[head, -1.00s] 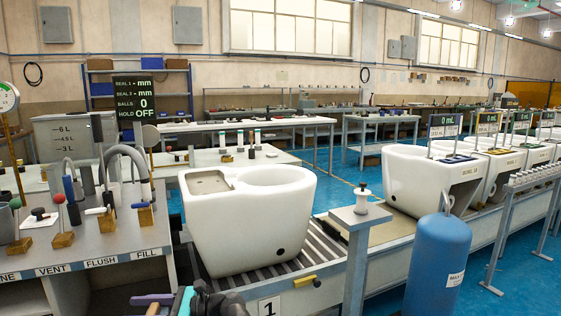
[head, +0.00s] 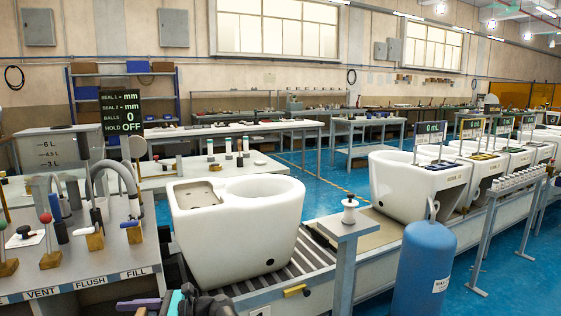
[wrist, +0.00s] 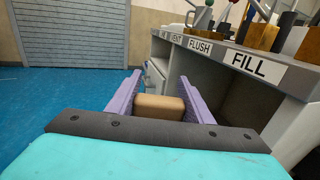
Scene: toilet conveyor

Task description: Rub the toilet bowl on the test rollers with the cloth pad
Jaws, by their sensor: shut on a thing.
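The white toilet bowl (head: 235,235) stands upright on the test rollers (head: 305,262), its oval opening and tank recess facing up. My gripper (wrist: 157,100) has purple fingers, shut on a tan block that looks like the cloth pad (wrist: 158,108). The pad cannot be made out there. The wrist view faces the floor and the bench side, with no bowl in sight.
A grey bench (head: 90,285) with valves, hoses and knobs stands left of the bowl; its labelled edge also shows in the wrist view (wrist: 225,52). A post with a white knob (head: 345,240) and a blue tank (head: 425,270) stand right. More bowls (head: 410,185) line the conveyor.

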